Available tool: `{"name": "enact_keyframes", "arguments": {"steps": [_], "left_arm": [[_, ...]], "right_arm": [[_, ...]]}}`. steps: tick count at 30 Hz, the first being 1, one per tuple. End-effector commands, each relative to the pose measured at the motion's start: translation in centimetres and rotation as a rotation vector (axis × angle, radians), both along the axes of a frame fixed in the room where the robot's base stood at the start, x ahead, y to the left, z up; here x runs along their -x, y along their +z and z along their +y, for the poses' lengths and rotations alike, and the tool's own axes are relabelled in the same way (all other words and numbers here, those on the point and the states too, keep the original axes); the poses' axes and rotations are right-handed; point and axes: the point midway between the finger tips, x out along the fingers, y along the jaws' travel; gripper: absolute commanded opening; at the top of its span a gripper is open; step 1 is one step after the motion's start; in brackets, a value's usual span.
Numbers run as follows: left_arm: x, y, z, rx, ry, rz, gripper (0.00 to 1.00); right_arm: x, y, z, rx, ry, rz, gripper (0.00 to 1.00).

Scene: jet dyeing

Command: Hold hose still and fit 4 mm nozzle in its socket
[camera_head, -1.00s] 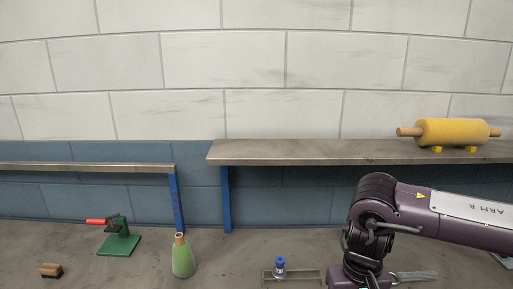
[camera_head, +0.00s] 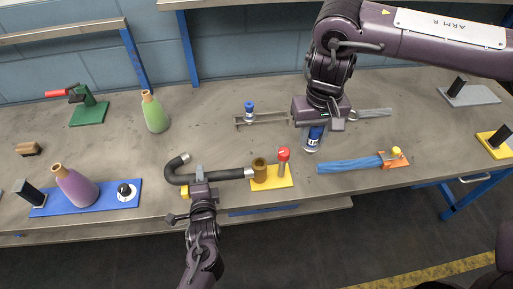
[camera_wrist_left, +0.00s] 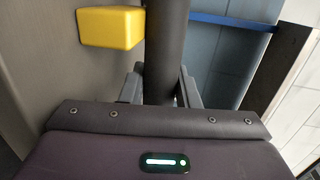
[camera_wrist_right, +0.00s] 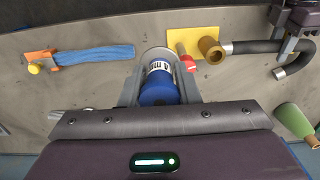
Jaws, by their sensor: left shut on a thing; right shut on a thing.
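My left gripper (camera_head: 200,190) is shut on the dark hose (camera_head: 228,174), which has a curved end at left and runs right up to a brass socket (camera_head: 259,166) on a yellow plate. The hose also fills the left wrist view (camera_wrist_left: 166,50). My right gripper (camera_head: 318,120) is shut on a blue nozzle (camera_head: 312,137) with a white band, held upright to the right of and behind the socket. In the right wrist view the nozzle (camera_wrist_right: 158,87) sits between the fingers; its band seems to read 4 mm. Its lower tip is hard to see.
A red-topped knob (camera_head: 283,155) stands beside the socket. A blue bundle (camera_head: 350,165) ends at an orange plate at right. A rack (camera_head: 273,119) behind holds another blue-capped nozzle (camera_head: 249,112). Green (camera_head: 154,113) and purple (camera_head: 75,186) bottles stand at left.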

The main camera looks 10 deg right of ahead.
Motion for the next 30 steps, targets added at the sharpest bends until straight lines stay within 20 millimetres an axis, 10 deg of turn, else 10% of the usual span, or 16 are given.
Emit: {"name": "enact_keyframes", "arguments": {"steps": [14, 30], "left_arm": [[0.1, -0.1, 0.0, -0.001, 0.0, 0.002, 0.05], [0.0, -0.1, 0.0, 0.0, 0.0, 0.002, 0.05]], "right_arm": [[-0.3, -0.2, 0.5, 0.001, 0.103, 0.002, 0.06], [-3.0, -2.6, 5.6, -0.005, 1.263, 0.01, 0.06]]}}
